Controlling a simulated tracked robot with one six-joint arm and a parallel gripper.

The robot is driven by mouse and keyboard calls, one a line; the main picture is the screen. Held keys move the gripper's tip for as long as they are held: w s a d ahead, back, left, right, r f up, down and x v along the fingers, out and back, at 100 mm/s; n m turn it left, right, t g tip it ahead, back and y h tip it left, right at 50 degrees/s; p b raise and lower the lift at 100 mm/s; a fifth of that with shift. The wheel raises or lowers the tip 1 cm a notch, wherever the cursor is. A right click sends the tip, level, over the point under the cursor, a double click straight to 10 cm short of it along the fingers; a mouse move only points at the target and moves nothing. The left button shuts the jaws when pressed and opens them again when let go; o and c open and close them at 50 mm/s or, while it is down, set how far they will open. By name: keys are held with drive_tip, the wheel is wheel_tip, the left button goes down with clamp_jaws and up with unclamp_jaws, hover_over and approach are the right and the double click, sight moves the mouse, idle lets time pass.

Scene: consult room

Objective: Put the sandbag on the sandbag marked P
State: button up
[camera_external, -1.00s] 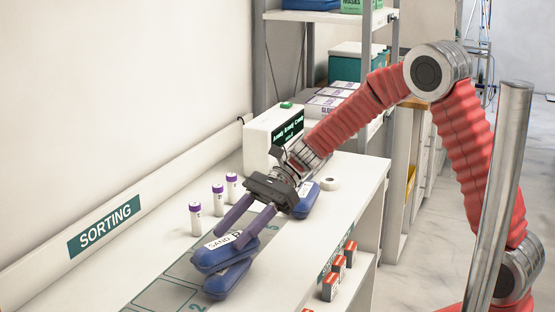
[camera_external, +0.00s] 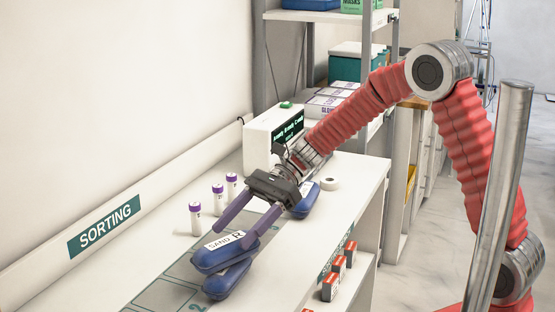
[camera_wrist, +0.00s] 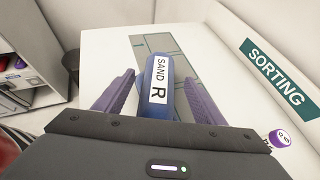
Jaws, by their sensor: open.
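A blue sandbag labelled "SAND R" (camera_external: 208,261) lies on top of another blue sandbag (camera_external: 225,284) on the bench. The lower bag sits a little askew, and its label is hidden. My gripper (camera_external: 232,237) is open, its purple fingers at the near end of the R bag. In the wrist view, the R bag (camera_wrist: 156,108) lies between the spread fingers, with gaps visible on both sides. A third blue sandbag (camera_external: 307,203) lies on the bench behind my gripper, partly covered by it. I cannot read a P on any bag.
Several purple-capped tubes (camera_external: 218,200) stand left of my gripper by the wall. A display box (camera_external: 268,137) and a white roll (camera_external: 330,184) are at the back of the bench.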

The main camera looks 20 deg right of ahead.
drive_tip(key=v, duration=1.1)
drive_tip(key=shift+d, duration=0.15)
drive_tip(key=shift+r, duration=0.1)
idle(0.3)
drive_tip(key=s+d+r+n+t+h, duration=0.1)
drive_tip(key=s+d+n+t+h, duration=0.2)
drive_tip(key=d, duration=0.7)
drive_tip(key=s+d+r+n+t+h, duration=0.1)
drive_tip(key=s+d+n+t+h, duration=0.2)
drive_tip(key=s+d+n, duration=0.3)
drive_tip(key=s+d+r+n+t+h, duration=0.1)
drive_tip(key=s+d+n+t+h, duration=0.3)
drive_tip(key=d, duration=1.2)
drive_tip(key=s+h, duration=0.1)
drive_tip(key=s, duration=0.1)
drive_tip(key=shift+s+d+r+n, duration=0.2)
drive_tip(key=shift+s+r+n, duration=0.05)
drive_tip(key=shift+n, duration=0.05)
